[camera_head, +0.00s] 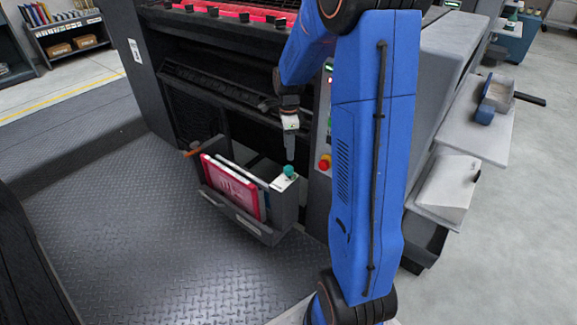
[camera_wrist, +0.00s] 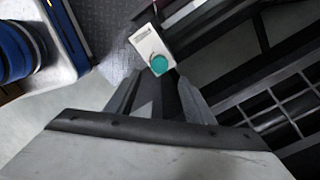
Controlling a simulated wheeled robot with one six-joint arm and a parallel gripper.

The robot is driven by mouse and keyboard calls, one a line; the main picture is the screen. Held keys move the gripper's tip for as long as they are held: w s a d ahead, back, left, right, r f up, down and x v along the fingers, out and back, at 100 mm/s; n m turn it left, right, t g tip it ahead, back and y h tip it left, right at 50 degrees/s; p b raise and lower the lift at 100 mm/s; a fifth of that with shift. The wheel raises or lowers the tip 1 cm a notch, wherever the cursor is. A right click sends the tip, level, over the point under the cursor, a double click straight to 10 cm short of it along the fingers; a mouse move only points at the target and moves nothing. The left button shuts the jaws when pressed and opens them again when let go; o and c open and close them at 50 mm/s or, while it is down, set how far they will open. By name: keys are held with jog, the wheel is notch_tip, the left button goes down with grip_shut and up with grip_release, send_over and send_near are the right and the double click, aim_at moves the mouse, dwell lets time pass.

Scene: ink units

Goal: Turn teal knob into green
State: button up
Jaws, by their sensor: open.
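The teal knob (camera_head: 289,171) sits on a small white plate (camera_head: 283,183) at the right end of the open grey tray (camera_head: 262,232). My gripper (camera_head: 289,155) points down just above the knob, apart from it in the head view. In the wrist view the knob (camera_wrist: 159,64) shows as a round teal cap on the white plate (camera_wrist: 154,42), just beyond the fingertips. My gripper (camera_wrist: 160,88) is open and empty there. Marks on the plate are too small to read, and I cannot tell a green position.
A red panel (camera_head: 232,188) and other thin panels stand in the tray left of the knob. The dark machine (camera_head: 225,70) rises behind. A red button (camera_head: 324,162) is on the machine's side, right of the knob. Patterned metal floor (camera_head: 130,235) lies clear in front.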

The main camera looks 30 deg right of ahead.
aim_at(289, 168)
notch_tip(289, 168, down, 9)
jog(key=shift+f, duration=0.15)
jog(key=shift+c, duration=0.6)
jog(key=c, duration=0.9)
